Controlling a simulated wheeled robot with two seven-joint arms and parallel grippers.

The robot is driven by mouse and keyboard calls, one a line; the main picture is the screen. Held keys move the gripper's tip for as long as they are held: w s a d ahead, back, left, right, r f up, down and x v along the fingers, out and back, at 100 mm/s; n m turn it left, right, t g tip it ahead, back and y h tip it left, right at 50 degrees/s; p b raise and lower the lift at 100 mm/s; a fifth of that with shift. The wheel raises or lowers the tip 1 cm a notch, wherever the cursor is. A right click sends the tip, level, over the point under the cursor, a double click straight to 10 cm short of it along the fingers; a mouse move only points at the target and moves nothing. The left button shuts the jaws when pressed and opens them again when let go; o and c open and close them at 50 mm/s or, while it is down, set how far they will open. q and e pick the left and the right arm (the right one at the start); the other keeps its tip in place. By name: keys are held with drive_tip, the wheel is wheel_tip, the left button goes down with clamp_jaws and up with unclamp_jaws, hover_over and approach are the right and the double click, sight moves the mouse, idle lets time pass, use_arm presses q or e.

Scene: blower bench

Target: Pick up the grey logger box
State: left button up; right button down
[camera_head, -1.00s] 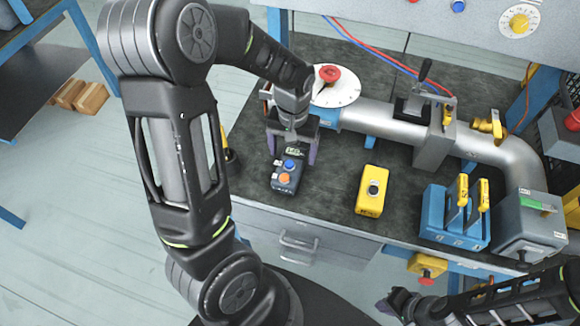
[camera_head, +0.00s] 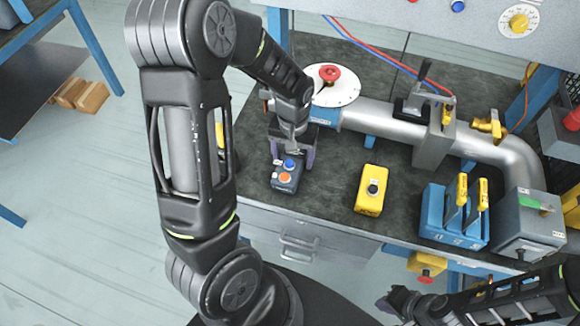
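The grey logger box (camera_head: 287,179), dark grey with a blue and an orange button on top, is near the bench's front edge. My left gripper (camera_head: 292,157) points down over its far end, with one finger at each side. The far end of the box top is hidden by the gripper. Whether the fingers touch the box, and whether it is off the bench, I cannot tell. My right gripper (camera_head: 391,303) is low in front of the bench, away from the box; its fingers are too dark to read.
A yellow box (camera_head: 371,190) with a black button stands right of the logger box. Further right are a blue holder (camera_head: 453,218) with yellow-handled items and a grey box (camera_head: 529,231). A metal pipe (camera_head: 385,125) runs behind. Bare bench top lies between logger and yellow box.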

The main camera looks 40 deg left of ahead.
sight(293, 154)
use_arm(q)
drive_tip(key=c, duration=0.8)
wheel_tip(293, 154, up, 10)
drive_tip(key=shift+r+b, duration=0.1)
drive_tip(key=shift+b, duration=0.2)
drive_tip(key=shift+f+b, duration=3.7)
drive_tip(key=shift+f, duration=1.4)
idle(1.3)
